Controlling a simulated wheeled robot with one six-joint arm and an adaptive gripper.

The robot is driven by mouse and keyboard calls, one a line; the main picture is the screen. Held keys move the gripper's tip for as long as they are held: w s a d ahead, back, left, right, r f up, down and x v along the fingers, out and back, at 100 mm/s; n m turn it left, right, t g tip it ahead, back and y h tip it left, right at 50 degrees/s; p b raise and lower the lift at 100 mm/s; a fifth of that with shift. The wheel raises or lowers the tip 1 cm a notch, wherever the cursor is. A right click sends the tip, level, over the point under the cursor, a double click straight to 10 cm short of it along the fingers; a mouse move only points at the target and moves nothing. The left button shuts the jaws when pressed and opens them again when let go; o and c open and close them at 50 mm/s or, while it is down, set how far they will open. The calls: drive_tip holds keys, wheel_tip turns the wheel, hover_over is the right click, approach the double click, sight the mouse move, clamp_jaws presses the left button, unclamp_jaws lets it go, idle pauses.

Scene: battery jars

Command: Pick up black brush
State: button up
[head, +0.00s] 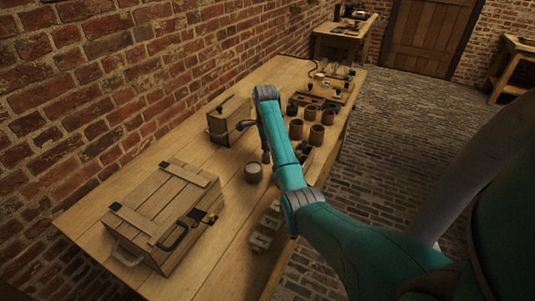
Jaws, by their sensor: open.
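My teal arm reaches over the wooden workbench, and its wrist bends down beside a small wooden box. My gripper (265,156) is dark and small, points down just behind a pale round jar, and is partly hidden by the arm. It is open, and I see nothing held in it. I cannot pick out the black brush with certainty. A dark shape (246,125) shows between the small box and my wrist, but I cannot tell whether it is a loose thing or part of my gripper.
The small box (228,120) stands near the brick wall. The pale jar (253,173) is in front of my gripper. Several brown jars (316,134) stand right of my arm. A large lidded crate (160,212) fills the near left. A slotted wooden block (265,228) lies near the front edge.

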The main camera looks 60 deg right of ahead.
drive_tip(key=shift+f, duration=0.2)
clamp_jaws()
drive_tip(key=shift+r, duration=0.1)
